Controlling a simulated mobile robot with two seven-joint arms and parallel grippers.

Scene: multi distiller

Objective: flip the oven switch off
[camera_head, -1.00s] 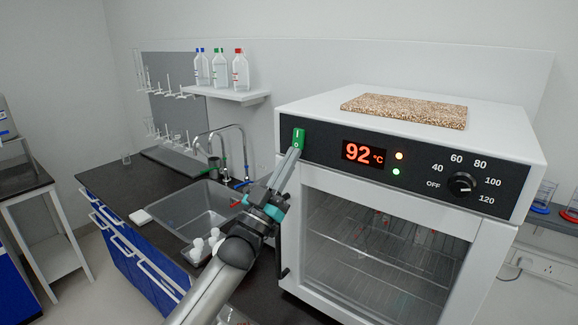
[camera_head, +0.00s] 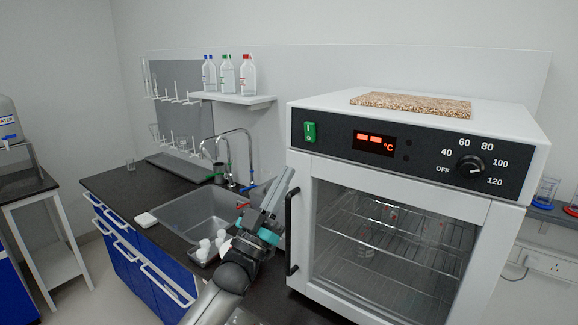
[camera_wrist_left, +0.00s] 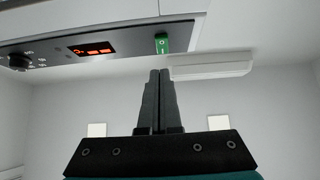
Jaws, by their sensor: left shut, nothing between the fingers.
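The white oven (camera_head: 400,190) stands on the right, with a black control panel along its top front. Its green rocker switch (camera_head: 310,131) is at the panel's left end and is uncovered. It also shows in the wrist view (camera_wrist_left: 162,44). The display (camera_head: 374,143) shows red dashes before °C, and the two lamps beside it are dark. My left gripper (camera_head: 287,176) is shut and empty, below and left of the switch and apart from it. In the wrist view its closed fingers (camera_wrist_left: 160,74) point up towards the switch with a gap. My right gripper is out of view.
The oven's dark door handle (camera_head: 291,230) is just right of my left gripper. The sink (camera_head: 200,212) with taps is to the left. A dial (camera_head: 470,166) is at the panel's right, and a cork-like board (camera_head: 412,105) lies on top of the oven.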

